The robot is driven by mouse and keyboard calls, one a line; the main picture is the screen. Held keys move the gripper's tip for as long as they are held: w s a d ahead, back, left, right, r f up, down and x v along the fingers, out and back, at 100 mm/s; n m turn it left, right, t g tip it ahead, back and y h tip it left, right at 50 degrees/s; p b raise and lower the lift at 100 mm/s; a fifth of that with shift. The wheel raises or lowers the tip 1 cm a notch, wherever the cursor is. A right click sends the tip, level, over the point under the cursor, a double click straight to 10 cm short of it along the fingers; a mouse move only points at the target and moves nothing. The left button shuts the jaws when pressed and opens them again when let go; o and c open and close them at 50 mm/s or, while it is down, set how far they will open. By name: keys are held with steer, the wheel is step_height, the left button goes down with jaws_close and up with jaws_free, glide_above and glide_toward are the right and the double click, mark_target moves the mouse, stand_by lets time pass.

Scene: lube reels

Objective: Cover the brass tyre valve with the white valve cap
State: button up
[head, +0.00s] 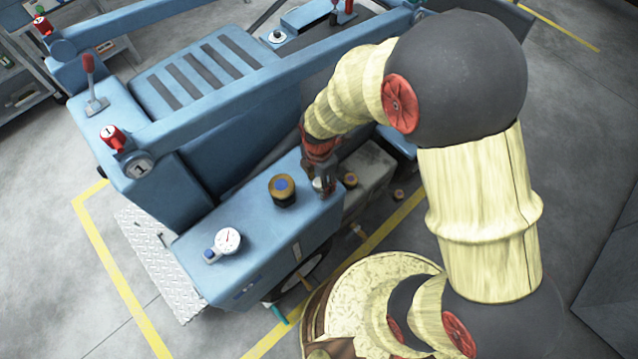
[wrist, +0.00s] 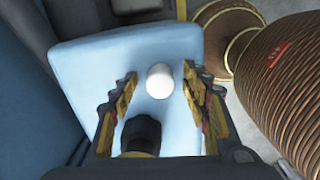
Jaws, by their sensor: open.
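The white valve cap (wrist: 159,80) stands on the blue top surface of the machine. In the wrist view it is between the two fingers of my gripper (wrist: 160,82), with a gap on each side. My gripper is open and holds nothing. In the head view my gripper (head: 322,186) is low over the right end of the blue housing, and the cap is mostly hidden by the fingers. A small brass-coloured stem (head: 306,283) shows by the wheel below the housing; I cannot tell surely that it is the tyre valve.
A black and brass filler cap (head: 283,190) stands left of my gripper; its dark top shows close in the wrist view (wrist: 141,134). A white dial gauge (head: 227,240) is farther left. A ribbed brown cylinder (wrist: 285,75) stands close on the right in the wrist view. The wheel (head: 293,278) is below the housing.

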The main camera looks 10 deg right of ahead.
steer(key=shift+c, duration=0.9)
steer(key=c, duration=0.7)
steer(key=shift+r, duration=0.1)
steer(key=shift+c, duration=0.2)
